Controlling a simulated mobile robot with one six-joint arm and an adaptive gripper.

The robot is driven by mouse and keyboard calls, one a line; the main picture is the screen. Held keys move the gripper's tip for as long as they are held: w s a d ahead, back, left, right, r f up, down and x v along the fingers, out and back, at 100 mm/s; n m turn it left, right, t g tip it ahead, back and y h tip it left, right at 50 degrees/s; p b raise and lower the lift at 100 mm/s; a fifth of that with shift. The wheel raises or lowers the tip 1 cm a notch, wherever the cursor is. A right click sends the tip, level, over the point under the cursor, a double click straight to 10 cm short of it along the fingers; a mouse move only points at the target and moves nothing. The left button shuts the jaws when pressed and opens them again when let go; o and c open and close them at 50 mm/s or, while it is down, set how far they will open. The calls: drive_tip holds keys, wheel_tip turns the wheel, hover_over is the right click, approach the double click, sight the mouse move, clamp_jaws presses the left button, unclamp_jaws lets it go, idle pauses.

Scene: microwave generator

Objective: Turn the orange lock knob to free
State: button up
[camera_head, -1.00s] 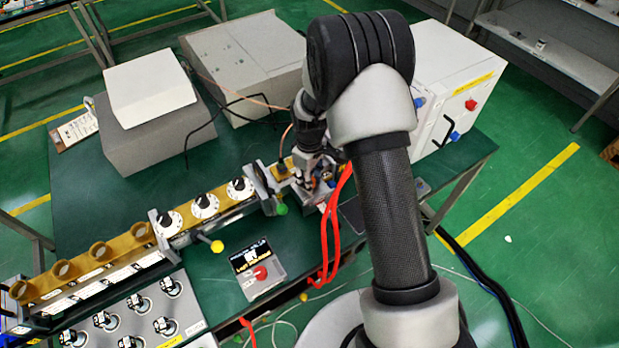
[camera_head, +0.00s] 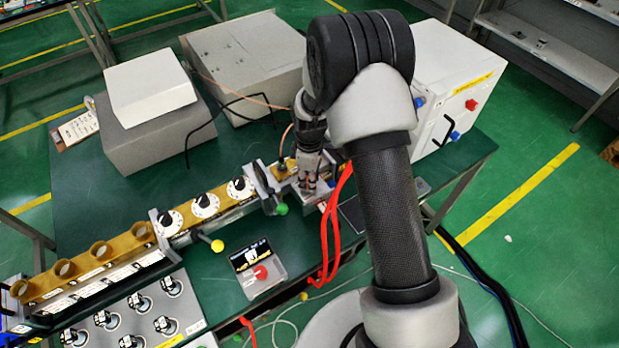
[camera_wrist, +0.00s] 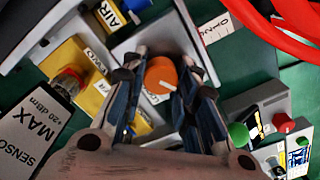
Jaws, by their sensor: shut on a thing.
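The orange lock knob (camera_wrist: 161,76) is a round knob with a pale pointer line, on a grey plate (camera_wrist: 128,45) in the wrist view. The line points toward the lower right of that picture. My gripper (camera_wrist: 160,80) is shut on the knob, with one finger on each side of it. In the head view my gripper (camera_head: 308,186) points down at the right end of the brass waveguide bench. The knob cannot be made out there, as the fingers and arm cover that spot.
Red hoses (camera_head: 331,220) hang just right of my gripper. A green knob (camera_head: 281,209) and a yellow knob (camera_head: 217,246) stick out along the bench front. A box with a red button (camera_head: 260,272) stands in front. A white cabinet (camera_head: 455,90) stands behind to the right.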

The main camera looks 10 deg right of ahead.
drive_tip(key=o, duration=1)
drive_tip(key=shift+o, duration=0.2)
wheel_tip(320, 180, up, 12)
idle(0.4)
